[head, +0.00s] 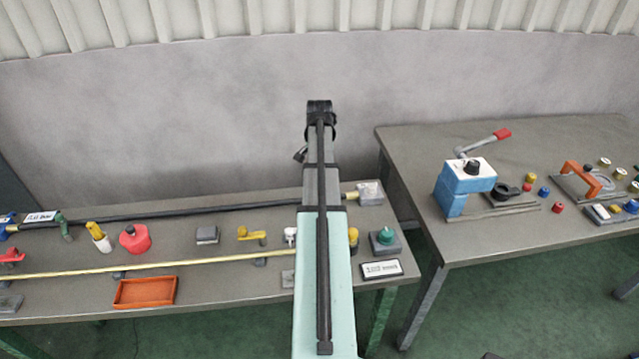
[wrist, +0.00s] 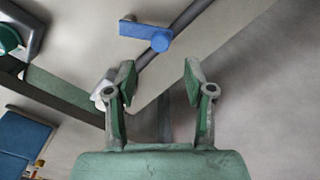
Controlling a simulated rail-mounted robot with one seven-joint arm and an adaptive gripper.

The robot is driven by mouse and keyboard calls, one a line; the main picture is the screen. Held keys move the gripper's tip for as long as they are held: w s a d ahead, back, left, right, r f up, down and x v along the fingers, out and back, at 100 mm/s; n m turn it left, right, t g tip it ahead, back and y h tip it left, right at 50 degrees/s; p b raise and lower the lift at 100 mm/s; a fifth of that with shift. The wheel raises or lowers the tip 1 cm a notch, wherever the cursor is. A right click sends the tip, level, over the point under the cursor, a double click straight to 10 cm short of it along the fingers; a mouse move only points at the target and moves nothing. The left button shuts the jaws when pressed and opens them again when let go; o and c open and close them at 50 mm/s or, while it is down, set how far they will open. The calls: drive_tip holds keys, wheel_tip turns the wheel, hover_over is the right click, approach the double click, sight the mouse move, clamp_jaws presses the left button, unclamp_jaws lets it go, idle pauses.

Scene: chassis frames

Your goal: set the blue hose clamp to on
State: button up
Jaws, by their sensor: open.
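The blue hose clamp (wrist: 148,33) shows in the wrist view as a blue lever with a round pivot, against the dark hose (wrist: 190,14). Its lever points left in that picture, away from the pivot. My gripper (wrist: 158,78) is open, its two green-padded fingers apart with nothing between them. The clamp lies above the fingertips in the picture, clear of them. In the head view the dark hose (head: 170,212) runs along the back of the left table. I cannot make out the clamp or my gripper there; my arm covers part of the hose.
The right table (head: 490,245) carries a blue fixture (head: 465,185). A gap separates the tables; a grey wall stands behind.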

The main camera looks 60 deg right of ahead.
wheel_tip(320, 180, up, 5)
drive_tip(key=shift+f, duration=0.1)
idle(0.5)
